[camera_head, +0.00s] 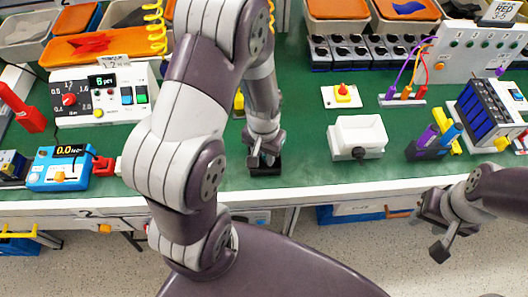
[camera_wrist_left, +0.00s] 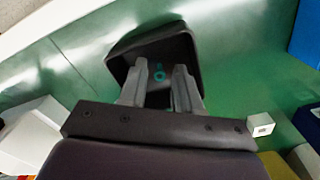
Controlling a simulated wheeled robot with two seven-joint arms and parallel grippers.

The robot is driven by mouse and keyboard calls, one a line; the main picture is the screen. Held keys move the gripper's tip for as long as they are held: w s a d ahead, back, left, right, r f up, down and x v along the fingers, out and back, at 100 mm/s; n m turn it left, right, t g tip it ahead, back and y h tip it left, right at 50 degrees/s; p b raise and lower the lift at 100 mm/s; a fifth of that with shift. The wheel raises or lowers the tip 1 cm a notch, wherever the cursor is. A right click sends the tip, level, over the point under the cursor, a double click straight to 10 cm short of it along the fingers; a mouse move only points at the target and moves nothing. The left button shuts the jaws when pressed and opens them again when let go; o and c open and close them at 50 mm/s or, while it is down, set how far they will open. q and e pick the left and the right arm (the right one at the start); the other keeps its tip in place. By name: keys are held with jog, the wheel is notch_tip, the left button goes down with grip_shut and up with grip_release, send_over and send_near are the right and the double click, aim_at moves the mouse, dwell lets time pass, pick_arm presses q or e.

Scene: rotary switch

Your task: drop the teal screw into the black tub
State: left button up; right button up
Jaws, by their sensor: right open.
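The black tub (camera_head: 266,170) stands on the green bench near its front edge. It also shows in the left wrist view (camera_wrist_left: 185,47). My left gripper (camera_head: 262,158) points down over the tub. In the left wrist view its two fingers (camera_wrist_left: 160,98) are apart, with their tips at the tub's opening. The teal screw (camera_wrist_left: 159,75) shows small between the fingertips against the dark inside of the tub, apparently lying on its floor and touching neither finger. The head view does not show the screw. My right gripper (camera_head: 438,226) is open and empty, in front of the bench at the right.
A white box with a black knob (camera_head: 357,137) stands right of the tub. A blue meter (camera_head: 60,168) and a grey power supply (camera_head: 103,95) stand at the left. A red-yellow button (camera_head: 342,95) lies farther back. The bench around the tub is mostly clear.

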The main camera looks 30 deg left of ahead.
aim_at(264, 157)
pick_arm(q)
jog(key=shift+r, duration=0.35)
notch_tip(264, 157, up, 11)
jog(key=p, duration=0.2)
jog(key=shift+t, duration=0.7)
jog(key=s, duration=0.1)
jog(key=s+d, duration=0.1)
jog(key=s+d+r, duration=0.1)
jog(key=s, duration=0.1)
jog(key=shift+d, duration=0.25)
jog(key=shift+s, duration=0.1)
